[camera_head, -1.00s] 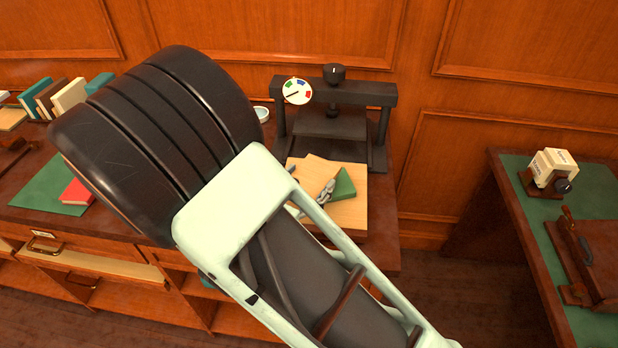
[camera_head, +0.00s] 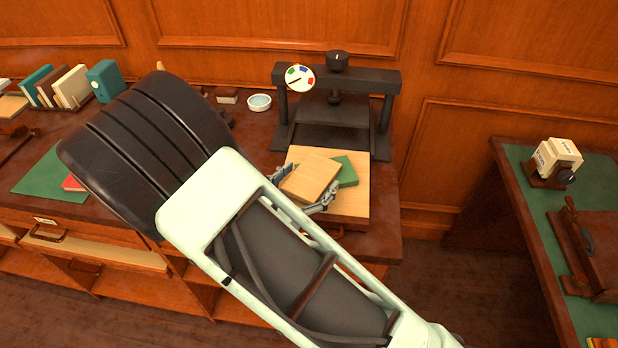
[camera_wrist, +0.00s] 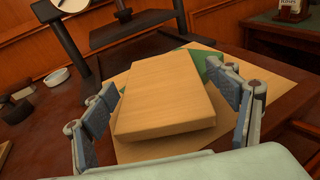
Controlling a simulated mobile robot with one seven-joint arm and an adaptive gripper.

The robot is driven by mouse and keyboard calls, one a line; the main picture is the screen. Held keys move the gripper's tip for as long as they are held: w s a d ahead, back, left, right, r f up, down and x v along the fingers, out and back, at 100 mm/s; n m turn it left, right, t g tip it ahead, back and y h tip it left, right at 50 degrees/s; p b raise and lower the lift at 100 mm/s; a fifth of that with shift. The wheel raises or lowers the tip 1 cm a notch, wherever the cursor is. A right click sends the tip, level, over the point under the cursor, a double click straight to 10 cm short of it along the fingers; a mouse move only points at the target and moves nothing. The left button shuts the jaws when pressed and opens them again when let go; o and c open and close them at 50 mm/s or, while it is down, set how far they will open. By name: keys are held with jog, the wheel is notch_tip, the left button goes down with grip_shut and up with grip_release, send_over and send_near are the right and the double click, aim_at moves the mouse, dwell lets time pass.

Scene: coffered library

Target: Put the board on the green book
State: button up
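The board (camera_head: 311,177) is a small, light wooden slab. It overlaps the green book (camera_head: 348,172) and hides much of it. Whether it rests fully on the book I cannot tell. In the wrist view, the board (camera_wrist: 168,92) fills the middle, with green of the book (camera_wrist: 198,58) showing behind and to its right. My gripper (camera_head: 304,189) is spread around the board, one finger on each side; in the wrist view, my gripper's fingers (camera_wrist: 166,98) stand close to its edges with no clear grip.
Board and book lie over a larger pale wooden panel (camera_head: 352,203) on the dark desk, in front of a black press (camera_head: 335,137). A white bowl (camera_head: 259,102) and several upright books (camera_head: 60,88) stand further left. A second, green-topped desk (camera_head: 530,185) is at the right.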

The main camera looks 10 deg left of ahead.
jog(key=shift+r, duration=0.2)
jog(key=shift+s+a, duration=0.2)
jog(key=shift+s, duration=0.15)
jog(key=v, duration=1.1)
jog(key=shift+s, duration=0.15)
jog(key=shift+d, duration=0.1)
